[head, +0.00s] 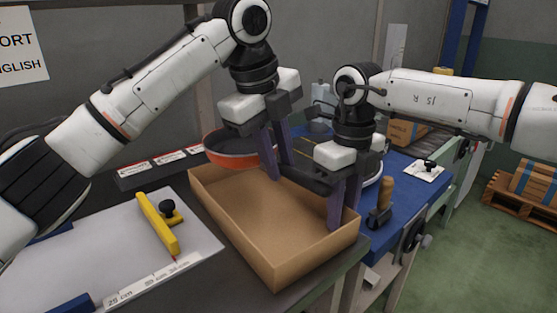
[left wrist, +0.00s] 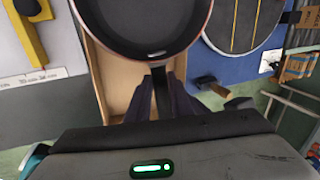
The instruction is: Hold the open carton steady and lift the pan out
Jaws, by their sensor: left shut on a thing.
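The open brown carton (head: 270,273) stands on the dark bench, its flat floor visible in the head view. The dark pan with an orange-red outer side (head: 232,160) is above the carton's far-left end, higher than its rim. My left gripper (head: 277,158) is shut on the pan's dark handle; the left wrist view shows the handle (left wrist: 161,92) between the fingers and the round pan (left wrist: 142,20) beyond. My right gripper (head: 344,212) is at the carton's right end, fingers pointing down at the wall. Whether they press on the wall is unclear.
A grey board with a ruler (head: 150,283) and a yellow bar (head: 158,224) lies left of the carton. A blue work surface (head: 405,207) is at the right, with a wooden-handled tool (head: 384,195) near the carton. A pallet with boxes (head: 525,195) stands on the floor far right.

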